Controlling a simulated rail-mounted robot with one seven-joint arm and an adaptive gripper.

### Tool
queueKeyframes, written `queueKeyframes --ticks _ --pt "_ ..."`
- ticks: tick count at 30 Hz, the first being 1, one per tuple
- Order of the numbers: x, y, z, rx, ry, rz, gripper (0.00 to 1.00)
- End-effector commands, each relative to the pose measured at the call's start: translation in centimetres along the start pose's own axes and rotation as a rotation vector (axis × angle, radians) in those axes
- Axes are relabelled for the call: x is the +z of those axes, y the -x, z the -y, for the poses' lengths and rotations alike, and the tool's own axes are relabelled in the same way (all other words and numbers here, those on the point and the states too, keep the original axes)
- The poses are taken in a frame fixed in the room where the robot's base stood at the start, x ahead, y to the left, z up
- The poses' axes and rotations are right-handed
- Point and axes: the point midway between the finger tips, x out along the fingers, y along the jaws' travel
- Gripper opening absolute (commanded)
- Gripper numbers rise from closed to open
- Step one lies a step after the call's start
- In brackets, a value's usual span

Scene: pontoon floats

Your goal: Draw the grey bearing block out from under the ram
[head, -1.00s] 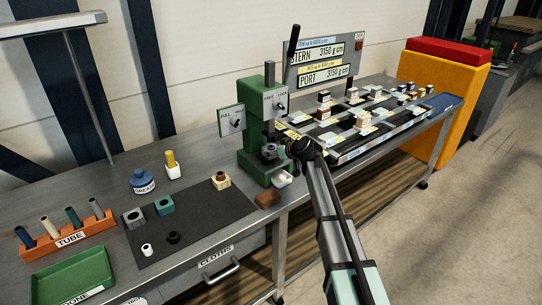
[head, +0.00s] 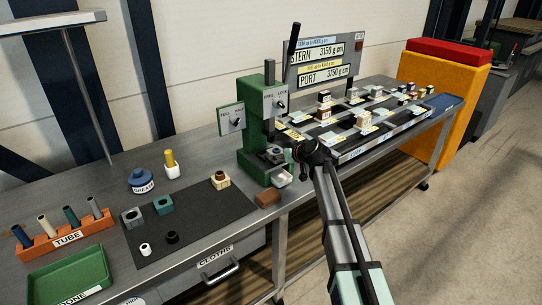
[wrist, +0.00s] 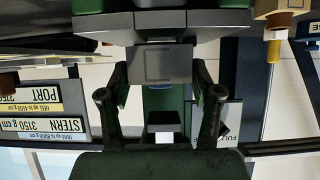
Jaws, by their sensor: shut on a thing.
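The green press (head: 252,165) stands on the bench with its upright ram rod (head: 270,72) at the top. My gripper (head: 286,154) reaches in at its open front from the right. In the wrist view, which is upside down, my gripper (wrist: 162,78) has its two fingers on either side of a grey bearing block (wrist: 163,64) and is shut on it. In the head view the block (head: 274,152) is small and partly hidden at the press throat. I cannot tell whether it is clear of the press bed.
A dark mat (head: 205,225) with several small parts lies to the left. The floor in front is open.

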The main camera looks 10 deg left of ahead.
Motion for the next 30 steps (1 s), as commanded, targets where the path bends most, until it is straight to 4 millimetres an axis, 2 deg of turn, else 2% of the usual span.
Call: queueKeyframes --ticks 30 --pt "1.9 3.2 0.0 0.0 -0.001 -0.001 0.15"
